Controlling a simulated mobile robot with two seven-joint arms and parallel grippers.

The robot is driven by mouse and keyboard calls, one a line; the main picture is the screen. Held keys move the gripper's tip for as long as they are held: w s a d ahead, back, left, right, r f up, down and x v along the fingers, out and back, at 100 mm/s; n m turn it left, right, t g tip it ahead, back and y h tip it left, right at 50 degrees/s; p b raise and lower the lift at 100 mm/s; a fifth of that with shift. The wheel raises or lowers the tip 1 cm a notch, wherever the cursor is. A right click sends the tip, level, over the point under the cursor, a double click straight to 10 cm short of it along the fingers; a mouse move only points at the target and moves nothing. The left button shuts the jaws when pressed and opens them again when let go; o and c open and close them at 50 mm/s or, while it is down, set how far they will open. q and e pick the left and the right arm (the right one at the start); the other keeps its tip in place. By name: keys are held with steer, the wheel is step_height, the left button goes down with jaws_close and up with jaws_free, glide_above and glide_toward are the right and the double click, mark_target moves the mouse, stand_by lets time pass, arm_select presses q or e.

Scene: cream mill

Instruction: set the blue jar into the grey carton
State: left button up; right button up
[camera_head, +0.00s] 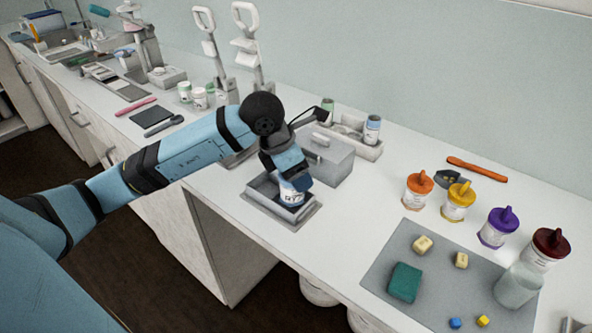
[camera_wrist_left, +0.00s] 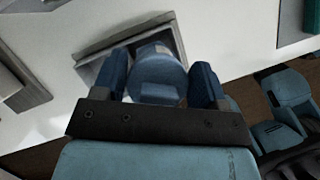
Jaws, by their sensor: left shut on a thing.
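The blue jar (camera_head: 292,195), with a white label, is in my left gripper (camera_head: 292,180), which is shut on it. In the left wrist view the jar (camera_wrist_left: 157,78) sits between the two blue fingers of the left gripper (camera_wrist_left: 158,85). The grey carton (camera_head: 264,190) is a shallow open box on the counter, and its rim also shows in the left wrist view (camera_wrist_left: 100,55). The jar is at the carton's opening, toward its right side. The gripper hides part of the jar, and I cannot tell whether the jar touches the carton's floor.
A lidded grey box (camera_head: 325,160) stands close behind the carton. Orange, yellow, purple and dark red lidded jars stand to the right, near a grey mat (camera_head: 385,262) with small blocks. The counter (camera_head: 350,215) between carton and mat is clear.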

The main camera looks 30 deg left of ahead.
arm_select(q)
steer(key=shift+f+b, duration=0.4)
steer(key=shift+f, duration=0.3)
steer(key=shift+f+b, duration=0.15)
steer(key=shift+b, duration=0.2)
steer(key=shift+f, duration=0.15)
steer(key=shift+f+b, duration=0.4)
steer(key=shift+b, duration=0.2)
steer(key=shift+f+b, duration=0.3)
steer(key=shift+b, duration=0.1)
stand_by(0.4)
steer(key=o, duration=0.8)
